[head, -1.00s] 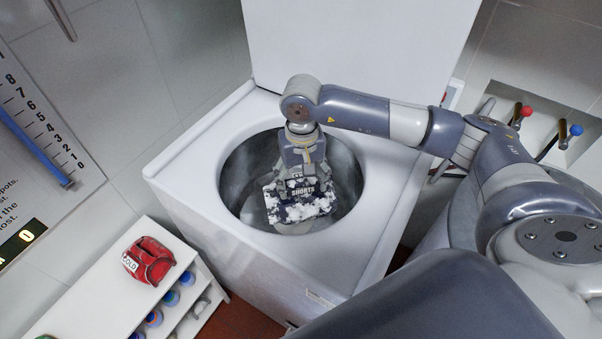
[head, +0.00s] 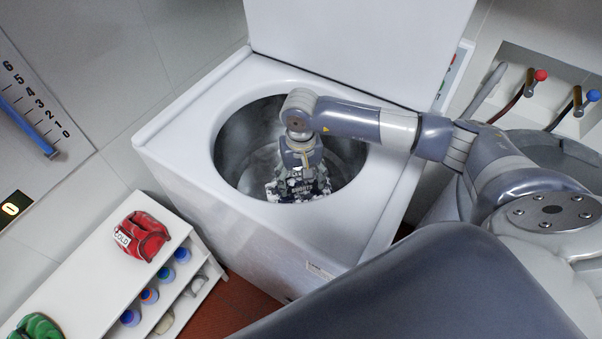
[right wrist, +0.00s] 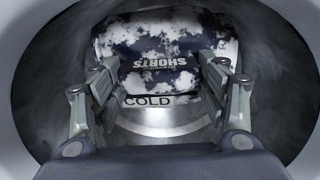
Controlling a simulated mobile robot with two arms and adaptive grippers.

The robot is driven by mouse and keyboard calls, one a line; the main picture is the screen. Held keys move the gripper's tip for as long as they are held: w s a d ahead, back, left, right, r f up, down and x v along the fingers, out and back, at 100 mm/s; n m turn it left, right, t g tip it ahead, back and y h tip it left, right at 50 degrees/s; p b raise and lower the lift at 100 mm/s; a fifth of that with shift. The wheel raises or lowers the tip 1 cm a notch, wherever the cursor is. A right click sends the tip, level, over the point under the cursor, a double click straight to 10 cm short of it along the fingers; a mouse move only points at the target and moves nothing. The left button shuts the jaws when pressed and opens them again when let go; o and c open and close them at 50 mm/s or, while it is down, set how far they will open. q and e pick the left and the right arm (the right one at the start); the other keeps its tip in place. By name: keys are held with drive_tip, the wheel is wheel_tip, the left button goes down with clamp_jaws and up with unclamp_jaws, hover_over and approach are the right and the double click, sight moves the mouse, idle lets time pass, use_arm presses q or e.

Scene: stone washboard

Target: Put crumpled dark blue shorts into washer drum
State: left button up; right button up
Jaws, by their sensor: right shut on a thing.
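The dark blue shorts (head: 318,190), blotched with white and bearing a "SHORTS" label, are down inside the washer drum (head: 235,150). They also show in the right wrist view (right wrist: 160,48), between and beyond the fingers. My right gripper (head: 299,178) points down through the round opening and is shut on the shorts. Its two fingers (right wrist: 160,88) stand on either side of them in the right wrist view. A "COLD" label (right wrist: 150,101) shows just below the shorts there. The washer (head: 165,150) is white and its lid (head: 360,40) is raised. My left gripper is not in view.
A white shelf unit (head: 75,265) stands left of the washer. A red folded cloth with a "COLD" tag (head: 142,236) and a green item (head: 37,327) lie on top, with several bottles below. Red (head: 540,75) and blue (head: 592,96) tap knobs are at the right wall.

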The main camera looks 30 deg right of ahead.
sight(301, 190)
wheel_tip(301, 190, down, 5)
drive_tip(key=shift+r+b, duration=0.1)
drive_tip(key=shift+b, duration=0.95)
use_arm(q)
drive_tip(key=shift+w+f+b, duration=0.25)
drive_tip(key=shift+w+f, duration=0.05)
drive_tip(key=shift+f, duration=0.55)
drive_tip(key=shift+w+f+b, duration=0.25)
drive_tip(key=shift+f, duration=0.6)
use_arm(e)
drive_tip(key=shift+f, duration=1.05)
drive_tip(key=o, duration=2)
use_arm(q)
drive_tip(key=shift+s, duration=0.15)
use_arm(e)
drive_tip(key=shift+o, duration=0.4)
wheel_tip(301, 190, up, 12)
drive_tip(key=shift+r, duration=0.1)
